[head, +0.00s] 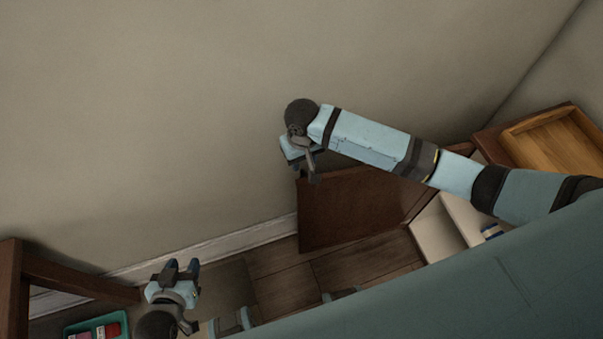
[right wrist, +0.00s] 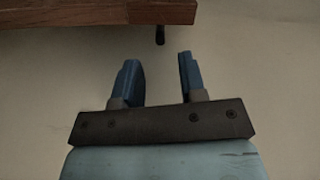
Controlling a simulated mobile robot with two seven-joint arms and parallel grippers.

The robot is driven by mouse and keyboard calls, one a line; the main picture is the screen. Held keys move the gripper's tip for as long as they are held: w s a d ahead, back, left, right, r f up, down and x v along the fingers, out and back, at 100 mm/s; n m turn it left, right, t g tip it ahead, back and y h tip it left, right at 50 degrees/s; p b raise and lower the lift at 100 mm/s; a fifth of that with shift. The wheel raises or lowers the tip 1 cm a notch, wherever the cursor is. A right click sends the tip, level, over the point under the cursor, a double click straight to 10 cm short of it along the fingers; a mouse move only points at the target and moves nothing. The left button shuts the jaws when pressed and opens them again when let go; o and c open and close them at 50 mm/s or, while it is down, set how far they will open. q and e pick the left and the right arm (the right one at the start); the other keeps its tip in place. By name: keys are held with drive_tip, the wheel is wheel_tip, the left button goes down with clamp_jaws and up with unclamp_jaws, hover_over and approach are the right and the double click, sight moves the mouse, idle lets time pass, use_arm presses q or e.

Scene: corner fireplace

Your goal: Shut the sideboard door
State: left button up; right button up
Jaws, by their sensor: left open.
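The sideboard (head: 487,143) is at the right in the head view, partly hidden behind my right arm. Its dark brown door (head: 350,208) stands open, swung out to the left, showing the pale interior (head: 437,228). My right gripper (head: 300,164) is by the door's far upper-left corner. In the right wrist view, its two blue fingers (right wrist: 161,78) are apart with nothing between them. A wooden edge (right wrist: 95,14), likely the door's, lies ahead of them with a small dark handle (right wrist: 160,35) below it. My left gripper (head: 181,268) is open and empty, low at the left, away from the door.
A wooden tray (head: 545,142) sits on the sideboard. A striped item (head: 491,231) is inside it. At lower left are a brown wooden furniture frame (head: 75,278) and a teal bin (head: 96,323) with colored items. Wall is behind; wooden floor (head: 285,287) is clear between.

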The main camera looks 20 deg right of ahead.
sight(302, 174)
wheel_tip(302, 174, down, 10)
drive_tip(key=shift+w+f+b, duration=0.1)
drive_tip(key=shift+w+b, duration=0.05)
drive_tip(key=shift+b, duration=0.4)
drive_tip(key=shift+c, duration=0.2)
clamp_jaws()
